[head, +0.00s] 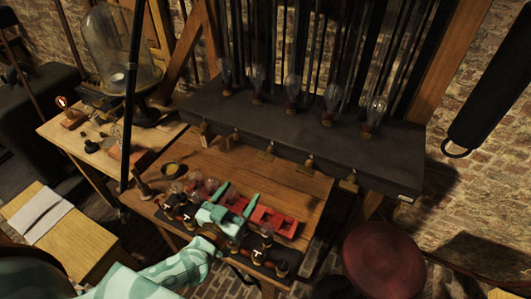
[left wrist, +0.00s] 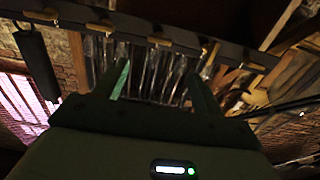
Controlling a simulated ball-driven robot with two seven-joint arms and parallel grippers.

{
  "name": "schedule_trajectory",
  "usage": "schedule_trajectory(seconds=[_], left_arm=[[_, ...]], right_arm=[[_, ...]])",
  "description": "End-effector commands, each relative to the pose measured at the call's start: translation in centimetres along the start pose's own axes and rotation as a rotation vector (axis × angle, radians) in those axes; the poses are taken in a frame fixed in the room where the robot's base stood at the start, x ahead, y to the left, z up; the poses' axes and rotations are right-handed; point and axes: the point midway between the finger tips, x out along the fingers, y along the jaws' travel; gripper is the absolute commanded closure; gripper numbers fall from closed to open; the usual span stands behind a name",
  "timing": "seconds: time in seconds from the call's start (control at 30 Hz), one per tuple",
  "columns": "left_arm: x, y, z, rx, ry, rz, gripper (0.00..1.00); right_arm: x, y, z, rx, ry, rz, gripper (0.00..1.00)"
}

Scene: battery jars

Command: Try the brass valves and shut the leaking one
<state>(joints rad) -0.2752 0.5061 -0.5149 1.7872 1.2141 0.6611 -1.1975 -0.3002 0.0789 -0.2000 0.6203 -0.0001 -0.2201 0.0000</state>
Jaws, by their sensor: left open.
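Several small brass valves hang along the front edge of a dark ledge (head: 300,118), among them a left one (head: 235,138), a middle one (head: 268,152) and a right one (head: 348,182). They also show in the left wrist view as a row of brass pieces (left wrist: 160,42) across the top. My left gripper (head: 240,199) is teal, open and empty. It is over the near part of the wooden table, in front of the valves and apart from them. Its fingers (left wrist: 160,82) point toward the ledge. I cannot tell which valve leaks. My right gripper is not in view.
The wooden table (head: 290,187) holds red trays (head: 270,220), glass bulbs and dark terminal pieces close to my left gripper. Several glass bulbs (head: 332,100) stand on the ledge. A bell jar (head: 112,50) stands at left. A dark red round seat (head: 385,262) is at lower right.

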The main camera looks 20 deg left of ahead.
Motion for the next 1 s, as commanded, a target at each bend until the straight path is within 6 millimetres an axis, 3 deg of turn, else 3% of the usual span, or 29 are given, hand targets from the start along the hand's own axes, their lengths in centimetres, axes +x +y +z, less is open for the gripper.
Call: schedule_trajectory(seconds=[0.17,0.4,0.6,0.8,1.0], left_arm=[[3.4,0.0,-0.1,0.000,0.005,-0.001,0.31],[9.7,0.0,0.0,0.001,0.004,0.000,0.31],[13.6,0.1,0.1,0.001,0.003,0.001,0.31],[15.4,0.1,0.1,0.000,0.002,0.001,0.31],[15.7,0.1,0.0,0.000,0.001,0.002,0.31]], right_arm=[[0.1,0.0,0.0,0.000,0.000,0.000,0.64],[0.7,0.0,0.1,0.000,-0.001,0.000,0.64],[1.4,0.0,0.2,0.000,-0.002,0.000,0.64],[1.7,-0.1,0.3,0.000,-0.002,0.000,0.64],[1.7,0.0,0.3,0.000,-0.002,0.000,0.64]])
